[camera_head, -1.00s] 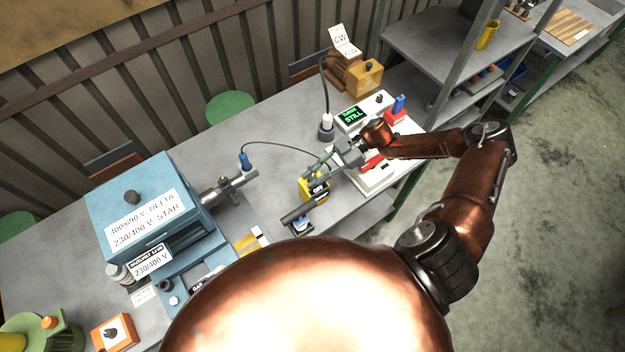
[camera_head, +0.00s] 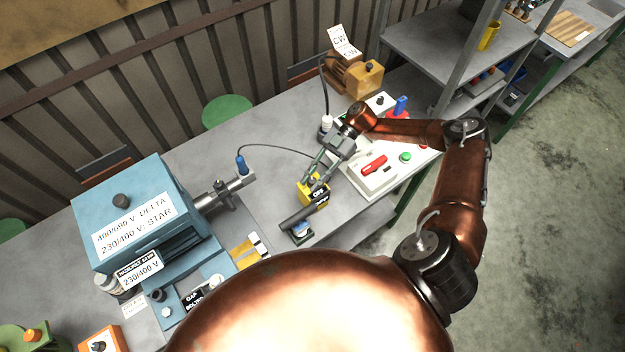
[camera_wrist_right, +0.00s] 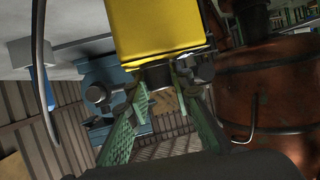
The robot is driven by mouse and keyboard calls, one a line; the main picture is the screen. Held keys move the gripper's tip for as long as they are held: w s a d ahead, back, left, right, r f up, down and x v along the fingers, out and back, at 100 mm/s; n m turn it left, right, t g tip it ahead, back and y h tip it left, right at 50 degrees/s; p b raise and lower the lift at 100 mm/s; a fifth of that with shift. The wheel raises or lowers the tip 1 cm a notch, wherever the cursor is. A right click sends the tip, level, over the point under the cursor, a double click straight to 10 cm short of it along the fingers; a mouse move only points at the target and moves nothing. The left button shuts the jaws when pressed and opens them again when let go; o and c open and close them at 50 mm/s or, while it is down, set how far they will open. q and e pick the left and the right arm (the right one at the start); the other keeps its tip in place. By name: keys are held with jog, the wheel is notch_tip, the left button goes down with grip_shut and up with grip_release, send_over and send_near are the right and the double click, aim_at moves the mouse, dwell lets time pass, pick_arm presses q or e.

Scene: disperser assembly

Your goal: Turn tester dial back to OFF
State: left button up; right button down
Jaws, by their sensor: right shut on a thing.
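The yellow tester (camera_head: 305,194) stands on the grey bench with a black OFF label on it. It also shows in the right wrist view (camera_wrist_right: 163,28), large at the top. My right gripper (camera_head: 312,182) is at the tester, and its green fingers (camera_wrist_right: 160,92) are shut on the dark dial (camera_wrist_right: 155,76). The fingers largely hide the dial in the head view, so its pointer setting cannot be read. My left gripper is not in view.
A blue motor (camera_head: 125,215) stands left of the tester. A white control box (camera_head: 372,180) with a red handle is to the right, under my right arm. A dark cable (camera_head: 275,147) runs across the bench behind the tester. A dark cylinder (camera_head: 300,214) lies in front.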

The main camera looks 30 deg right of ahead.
jog(key=c, duration=1.7)
grip_release()
jog(key=v, duration=1.2)
